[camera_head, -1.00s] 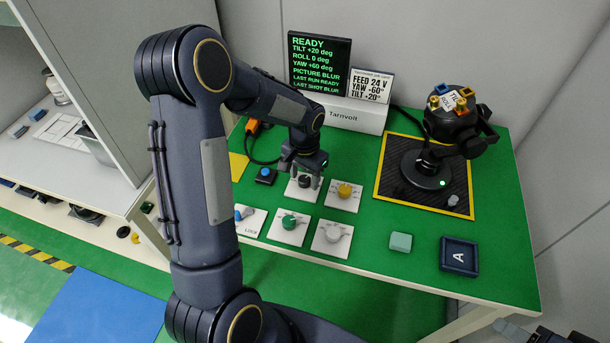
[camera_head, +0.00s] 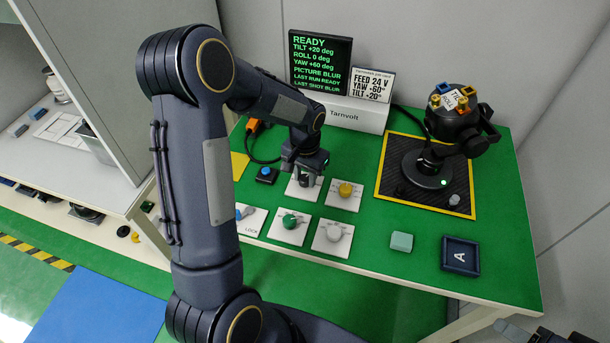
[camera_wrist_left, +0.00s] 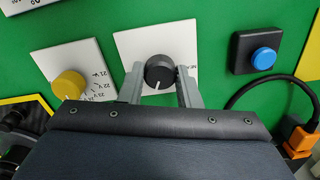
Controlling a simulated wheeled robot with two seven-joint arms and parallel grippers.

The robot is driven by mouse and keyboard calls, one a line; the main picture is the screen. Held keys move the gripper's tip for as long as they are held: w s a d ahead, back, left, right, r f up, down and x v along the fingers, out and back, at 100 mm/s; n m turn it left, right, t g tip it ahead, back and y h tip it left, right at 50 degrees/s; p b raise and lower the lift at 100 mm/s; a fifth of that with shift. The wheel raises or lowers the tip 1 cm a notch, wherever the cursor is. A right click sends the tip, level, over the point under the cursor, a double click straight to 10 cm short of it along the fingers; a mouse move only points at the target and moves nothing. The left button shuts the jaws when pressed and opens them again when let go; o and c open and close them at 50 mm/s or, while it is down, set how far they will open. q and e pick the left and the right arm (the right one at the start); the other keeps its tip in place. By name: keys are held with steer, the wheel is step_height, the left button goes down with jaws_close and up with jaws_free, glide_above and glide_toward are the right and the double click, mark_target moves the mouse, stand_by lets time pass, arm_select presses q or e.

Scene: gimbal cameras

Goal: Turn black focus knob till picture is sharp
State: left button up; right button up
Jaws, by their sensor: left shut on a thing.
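The black focus knob (camera_wrist_left: 159,73) sits on a white plate (camera_wrist_left: 128,45), with a white mark pointing toward the bottom of the left wrist view. My left gripper (camera_wrist_left: 160,78) has one finger on each side of the knob and is shut on it. In the head view my left gripper (camera_head: 306,178) comes down over the knob and mostly hides it. The dark screen (camera_head: 320,62) shows READY, TILT +20 deg, ROLL 0 deg, YAW +60 deg and PICTURE BLUR.
The gimbal camera (camera_head: 453,125) stands at right. A teal block (camera_head: 401,241) and dark tray (camera_head: 460,268) lie in front on the green table.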

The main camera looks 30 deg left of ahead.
mark_target(305, 178)
arm_select(q)
steer(key=shift+n+b, duration=0.75)
steer(key=shift+n, duration=1.65)
steer(key=o, duration=1)
steer(key=shift+c, duration=0.2)
steer(key=shift+r, duration=0.15)
step_height(305, 178, up, 8)
steer(key=shift+f, duration=0.25)
steer(key=shift+r, duration=0.1)
